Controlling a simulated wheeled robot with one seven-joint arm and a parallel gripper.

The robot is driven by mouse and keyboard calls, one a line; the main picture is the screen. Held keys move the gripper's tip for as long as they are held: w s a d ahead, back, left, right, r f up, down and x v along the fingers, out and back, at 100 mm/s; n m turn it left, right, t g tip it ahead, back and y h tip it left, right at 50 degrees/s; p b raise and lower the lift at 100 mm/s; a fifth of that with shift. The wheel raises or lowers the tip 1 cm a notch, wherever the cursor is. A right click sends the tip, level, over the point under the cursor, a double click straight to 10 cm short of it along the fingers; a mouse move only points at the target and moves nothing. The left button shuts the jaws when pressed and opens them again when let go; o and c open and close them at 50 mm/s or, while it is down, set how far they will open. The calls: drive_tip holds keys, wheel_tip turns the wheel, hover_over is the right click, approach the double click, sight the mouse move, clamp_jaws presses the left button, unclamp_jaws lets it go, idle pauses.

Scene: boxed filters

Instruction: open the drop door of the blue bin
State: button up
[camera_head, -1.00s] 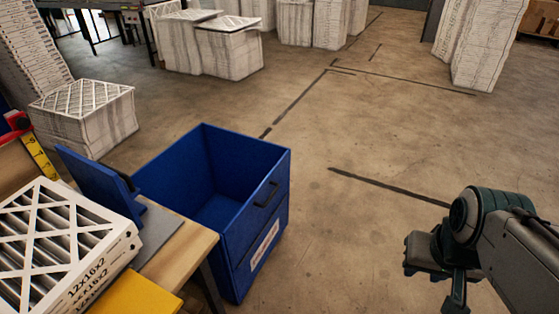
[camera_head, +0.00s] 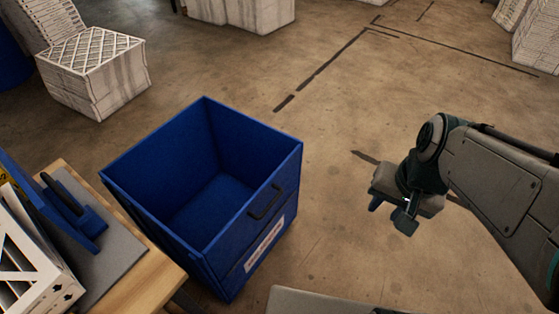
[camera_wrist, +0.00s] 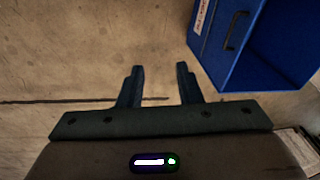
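The blue bin (camera_head: 200,265) stands on the floor left of centre in the head view, open at the top and empty as far as I see. Its front face carries a black handle (camera_head: 265,202) near the top edge and a white label (camera_head: 264,244) below. The front panel is closed up against the side walls. In the wrist view the bin (camera_wrist: 268,55) is at the upper right, with the handle (camera_wrist: 237,31) showing. My gripper (camera_head: 392,215) hangs over the floor to the right of the bin, apart from the handle. Its two fingers (camera_wrist: 160,85) are spread with nothing between them.
A wooden table (camera_head: 148,290) with a grey mat, a blue fixture (camera_head: 60,200) and a boxed filter (camera_head: 28,262) borders the bin at the left. Filter stacks (camera_head: 95,75) stand farther back. The floor between my gripper and the bin is clear.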

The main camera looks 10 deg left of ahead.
drive_tip(key=w+a+f+m+g+y+b, duration=0.1)
drive_tip(key=a+f+m+g+y+b, duration=0.15)
drive_tip(key=a+f+m, duration=0.35)
drive_tip(key=a+f+m+g+y+b, duration=0.1)
drive_tip(key=a+f+m+y+b, duration=0.2)
drive_tip(key=f, duration=0.5)
drive_tip(key=m+t+y+b, duration=0.8)
drive_tip(key=m+b, duration=0.5)
drive_tip(key=m, duration=1.6)
approach(272, 203)
drive_tip(key=b+x, duration=0.1)
drive_tip(key=x, duration=0.2)
drive_tip(key=b+x, duration=0.1)
drive_tip(key=x, duration=0.3)
drive_tip(key=b+x, duration=0.1)
drive_tip(key=x, duration=0.2)
drive_tip(key=shift+a+f, duration=0.1)
drive_tip(key=shift+f, duration=0.3)
drive_tip(key=shift+c, duration=0.3)
clamp_jaws()
